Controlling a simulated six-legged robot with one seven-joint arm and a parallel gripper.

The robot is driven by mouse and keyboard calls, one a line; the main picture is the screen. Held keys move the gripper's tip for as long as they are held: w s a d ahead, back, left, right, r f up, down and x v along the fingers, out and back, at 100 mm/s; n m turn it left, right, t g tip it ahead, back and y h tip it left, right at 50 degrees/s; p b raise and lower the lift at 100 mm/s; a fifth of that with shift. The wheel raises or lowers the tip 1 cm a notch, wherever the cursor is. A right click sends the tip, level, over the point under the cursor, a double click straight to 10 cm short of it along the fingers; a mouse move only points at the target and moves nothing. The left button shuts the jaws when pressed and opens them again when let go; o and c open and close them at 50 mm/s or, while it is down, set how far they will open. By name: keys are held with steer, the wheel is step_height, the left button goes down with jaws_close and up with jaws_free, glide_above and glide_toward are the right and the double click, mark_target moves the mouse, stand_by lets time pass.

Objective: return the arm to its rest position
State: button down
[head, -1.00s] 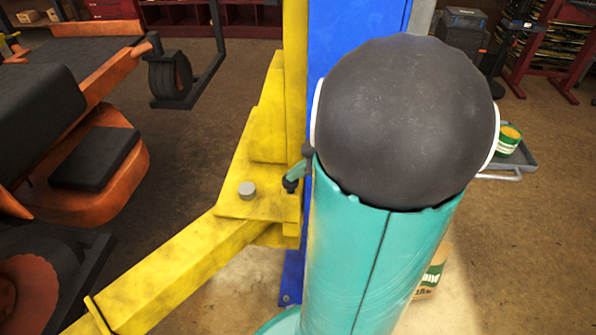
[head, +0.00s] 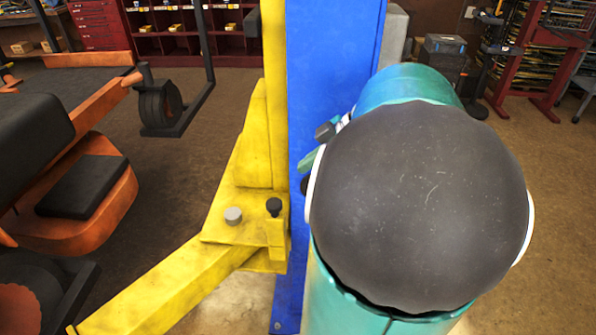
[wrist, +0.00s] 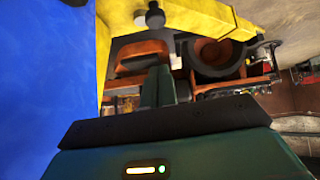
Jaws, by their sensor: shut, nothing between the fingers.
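My arm (head: 420,210) is teal with a large black rounded joint, and it fills the right middle of the head view. A teal arm section now shows behind that joint, at its top. My gripper (wrist: 158,86) shows in the wrist view with its two green fingers together and nothing held. In the head view the gripper is mostly hidden behind my arm; a small green part shows at the joint's left edge, in front of the blue post (head: 325,60). The yellow lift arm (head: 180,285) has a black knob (head: 273,206) and a grey knob (head: 233,216), clear of my gripper.
An orange and black mower (head: 75,190) stands at the left. The blue post also shows close by at left in the wrist view (wrist: 45,65). Red shelving (head: 175,35) and a rack (head: 535,60) stand at the back. Open floor (head: 545,190) lies at right.

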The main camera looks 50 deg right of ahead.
steer(key=shift+r, duration=0.1)
stand_by(0.6)
steer(key=s+a+m+g+h, duration=0.1)
steer(key=a+m+h, duration=0.4)
steer(key=a, duration=2.2)
steer(key=m, duration=0.2)
steer(key=shift+a+f+m+g, duration=0.3)
steer(key=shift+a, duration=0.1)
steer(key=shift+d, duration=0.2)
